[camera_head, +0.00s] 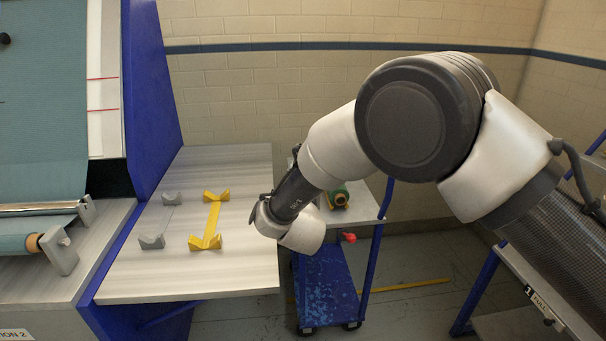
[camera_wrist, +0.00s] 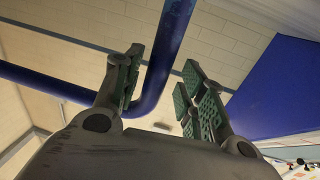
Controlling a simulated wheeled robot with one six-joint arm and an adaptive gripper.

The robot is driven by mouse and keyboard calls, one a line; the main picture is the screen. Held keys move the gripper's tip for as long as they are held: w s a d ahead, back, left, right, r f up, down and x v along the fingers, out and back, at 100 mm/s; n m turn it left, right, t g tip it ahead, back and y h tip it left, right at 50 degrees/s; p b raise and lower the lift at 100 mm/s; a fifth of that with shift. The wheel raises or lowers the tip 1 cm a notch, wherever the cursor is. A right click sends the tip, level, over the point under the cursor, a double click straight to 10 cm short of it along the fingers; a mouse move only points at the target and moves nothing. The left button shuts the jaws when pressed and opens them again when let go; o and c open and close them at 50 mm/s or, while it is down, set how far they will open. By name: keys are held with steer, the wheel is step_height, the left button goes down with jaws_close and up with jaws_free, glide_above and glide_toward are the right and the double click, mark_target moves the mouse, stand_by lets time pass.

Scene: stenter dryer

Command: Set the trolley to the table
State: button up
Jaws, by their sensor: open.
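The trolley has a pale top shelf (camera_head: 363,211), a blue lower deck (camera_head: 328,284) and blue tube uprights. It stands on the floor just right of the table (camera_head: 130,279), a pale grey board beside the machine. My arm hides part of the trolley top, so I cannot tell whether it touches the table. My gripper (camera_wrist: 160,78) is open and empty in the wrist view. A bent blue tube (camera_wrist: 172,45), apparently the trolley's handle, shows between and beyond the fingers; contact is not clear. In the head view my wrist hides the fingers.
A yellow cradle (camera_head: 211,222) and grey supports (camera_head: 152,241) stand on the table. A green-and-yellow object (camera_head: 340,197) lies on the trolley top, with a red knob (camera_head: 348,237) below. Another rack with a pull label (camera_head: 540,303) stands at right.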

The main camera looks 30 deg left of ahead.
steer(key=v, duration=1.1)
steer(key=shift+s+d, duration=0.15)
steer(key=shift+s, duration=0.2)
